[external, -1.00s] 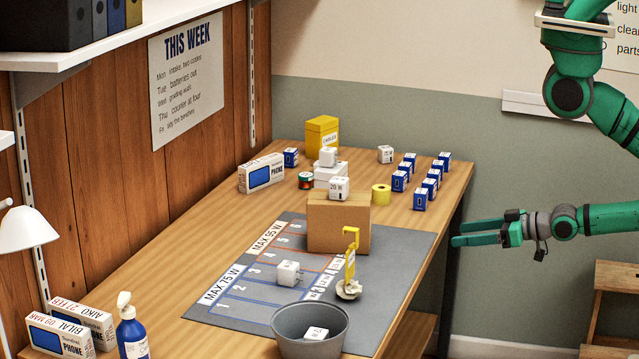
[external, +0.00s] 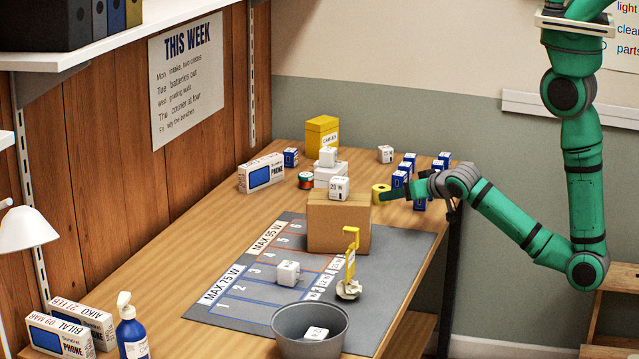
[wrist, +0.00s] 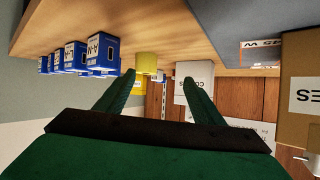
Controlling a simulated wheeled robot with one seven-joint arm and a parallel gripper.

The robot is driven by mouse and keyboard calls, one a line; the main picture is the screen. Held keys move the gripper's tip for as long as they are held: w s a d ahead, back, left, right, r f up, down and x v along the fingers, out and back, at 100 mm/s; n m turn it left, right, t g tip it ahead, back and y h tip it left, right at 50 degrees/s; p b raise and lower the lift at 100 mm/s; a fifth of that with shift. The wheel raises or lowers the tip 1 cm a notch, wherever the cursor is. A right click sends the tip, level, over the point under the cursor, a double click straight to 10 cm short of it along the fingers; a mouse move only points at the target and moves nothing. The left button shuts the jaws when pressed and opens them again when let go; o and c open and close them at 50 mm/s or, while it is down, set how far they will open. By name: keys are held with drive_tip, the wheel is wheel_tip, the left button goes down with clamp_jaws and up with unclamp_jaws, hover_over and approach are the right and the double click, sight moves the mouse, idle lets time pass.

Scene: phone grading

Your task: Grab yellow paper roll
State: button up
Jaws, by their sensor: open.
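My gripper (external: 387,196) is at the roll's right, low over the table. In the wrist view my gripper (wrist: 158,80) is open, its two green fingers apart with nothing held. Whether a finger touches the roll I cannot tell.
Several blue boxes (wrist: 98,56) stand close to the left in the wrist view. The cardboard box (external: 338,224), with a white cube (external: 339,188) on top, is left of my gripper. A red-green spool (external: 306,181) and a yellow box (external: 322,136) stand beyond.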

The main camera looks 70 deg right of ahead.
sight(385, 190)
drive_tip(key=d, duration=0.1)
drive_tip(key=d+r+g, duration=0.1)
drive_tip(key=w+d+m+h, duration=0.1)
drive_tip(key=shift+d+r+g, duration=0.15)
drive_tip(key=shift+d+g, duration=0.1)
drive_tip(key=shift+g, duration=0.15)
drive_tip(key=x, duration=0.5)
drive_tip(key=shift+w+d, duration=0.15)
drive_tip(key=shift+d, duration=0.05)
drive_tip(key=shift+a+x, duration=0.15)
drive_tip(key=shift+x, duration=1.2)
drive_tip(key=shift+a+x, duration=0.15)
drive_tip(key=shift+x, duration=1.15)
drive_tip(key=shift+w, duration=0.15)
drive_tip(key=c, duration=1.1)
drive_tip(key=shift+c, duration=0.2)
